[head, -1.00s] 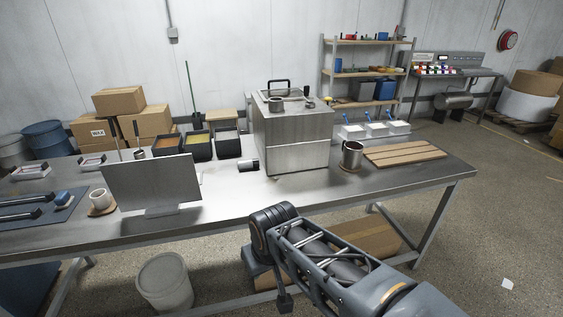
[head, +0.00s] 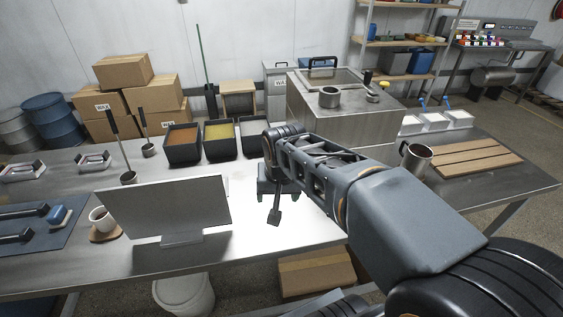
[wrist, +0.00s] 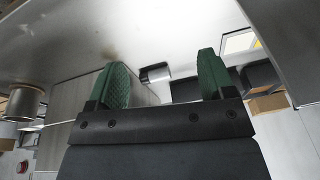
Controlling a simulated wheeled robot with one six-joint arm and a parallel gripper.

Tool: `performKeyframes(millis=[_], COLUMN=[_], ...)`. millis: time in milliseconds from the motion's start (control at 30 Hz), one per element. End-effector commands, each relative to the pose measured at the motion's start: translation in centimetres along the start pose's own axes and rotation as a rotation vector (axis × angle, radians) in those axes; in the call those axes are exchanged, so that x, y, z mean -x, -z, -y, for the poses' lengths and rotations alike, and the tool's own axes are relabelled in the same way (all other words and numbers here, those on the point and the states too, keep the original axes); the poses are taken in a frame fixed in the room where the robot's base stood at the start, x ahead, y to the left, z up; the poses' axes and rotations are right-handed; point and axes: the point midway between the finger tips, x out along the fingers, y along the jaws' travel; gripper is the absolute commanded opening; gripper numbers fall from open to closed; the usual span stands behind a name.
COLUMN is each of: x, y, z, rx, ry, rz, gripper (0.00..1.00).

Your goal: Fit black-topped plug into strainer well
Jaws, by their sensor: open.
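The black-topped plug (wrist: 155,73) lies on its side on the steel table (wrist: 160,25). In the wrist view it shows between my fingers, beyond their tips and apart from them. My gripper (wrist: 165,78) has two green pads spread wide with nothing between them. In the head view my gripper (head: 274,214) points down above the table, and my arm hides the plug. An open steel cylinder (head: 329,97) stands on top of the steel tank (head: 340,128). I cannot tell for sure whether it is the strainer well.
Dark bins (head: 183,146) stand left of the tank. A steel cup (head: 415,160) and wooden slats (head: 475,155) are at its right. An upright metal panel (head: 170,212) stands at the front left. Bare table lies between panel and tank.

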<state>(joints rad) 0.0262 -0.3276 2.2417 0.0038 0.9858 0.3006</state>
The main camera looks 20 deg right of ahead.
Motion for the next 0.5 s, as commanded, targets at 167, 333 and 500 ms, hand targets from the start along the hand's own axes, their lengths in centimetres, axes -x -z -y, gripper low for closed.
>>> performKeyframes(millis=[167,333,500], x=[0.2,-1.8,-4.6], y=[9.5,16.9,21.7], z=[-0.1,-1.5,-3.0], rx=[-0.443,-0.847,-1.158], ry=[-0.052,-0.113,-0.171], rz=[0.066,0.105,0.127], gripper=[0.76,0.76,0.76])
